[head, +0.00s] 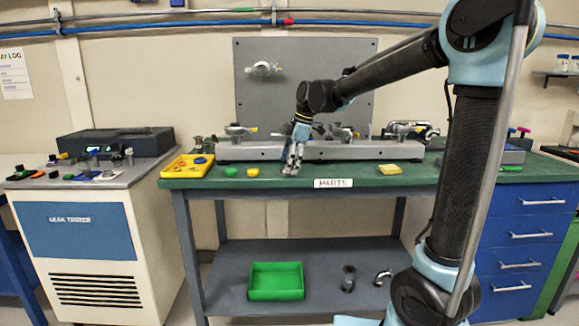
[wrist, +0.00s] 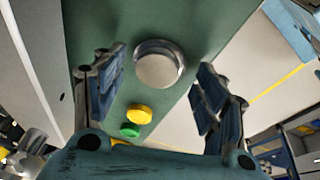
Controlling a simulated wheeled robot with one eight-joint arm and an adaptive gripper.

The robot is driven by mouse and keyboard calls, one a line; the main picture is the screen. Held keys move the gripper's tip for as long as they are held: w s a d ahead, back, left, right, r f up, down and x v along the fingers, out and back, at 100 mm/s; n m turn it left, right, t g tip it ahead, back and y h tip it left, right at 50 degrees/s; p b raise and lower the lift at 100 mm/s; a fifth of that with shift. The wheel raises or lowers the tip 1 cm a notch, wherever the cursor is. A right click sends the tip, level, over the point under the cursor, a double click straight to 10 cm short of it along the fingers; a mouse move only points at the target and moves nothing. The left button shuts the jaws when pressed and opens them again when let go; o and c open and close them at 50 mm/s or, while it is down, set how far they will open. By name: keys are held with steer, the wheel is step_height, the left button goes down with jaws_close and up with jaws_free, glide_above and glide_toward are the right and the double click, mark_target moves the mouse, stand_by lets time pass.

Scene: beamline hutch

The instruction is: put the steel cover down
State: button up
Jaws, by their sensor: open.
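The steel cover (wrist: 158,68) is a round, shiny disc resting on the green bench top (wrist: 195,22) in the wrist view. My gripper (wrist: 163,62) is open, with one finger on each side of the cover in the picture. Clear gaps show between both fingers and the cover. In the head view my gripper (head: 291,170) points down at the front part of the green bench top (head: 345,172), behind the PARTS label. The cover cannot be told apart from the fingertips there.
Yellow (head: 253,172) and green (head: 231,172) caps lie left of my gripper, beside a yellow tray (head: 174,172). A long metal rail with valves (head: 275,151) stands behind. A yellow pad (head: 389,170) lies right. Bench top between gripper and pad is clear. A green bin (head: 276,290) sits below.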

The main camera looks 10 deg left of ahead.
steer(key=v, duration=1.1)
steer(key=shift+r, duration=0.25)
steer(key=s+d+f+m+t+h, duration=0.1)
steer(key=s+d+f+m, duration=0.25)
steer(key=d, duration=0.45)
steer(key=s+d+f+m, duration=0.3)
steer(key=d+f+m, duration=0.1)
steer(key=d, duration=0.4)
steer(key=s+d+f+m+t+h, duration=0.1)
steer(key=s+d+f+m, duration=0.25)
steer(key=d, duration=0.35)
steer(key=s+d+f+m, duration=0.5)
steer(key=s+d+f, duration=0.1)
steer(key=f, duration=0.3)
steer(key=s+d+f+m+h, duration=0.1)
steer(key=s+d+f+m, duration=0.5)
steer(key=f, duration=0.3)
steer(key=shift+s+d, duration=0.55)
steer(key=shift+s, duration=0.35)
steer(key=shift+f, duration=0.1)
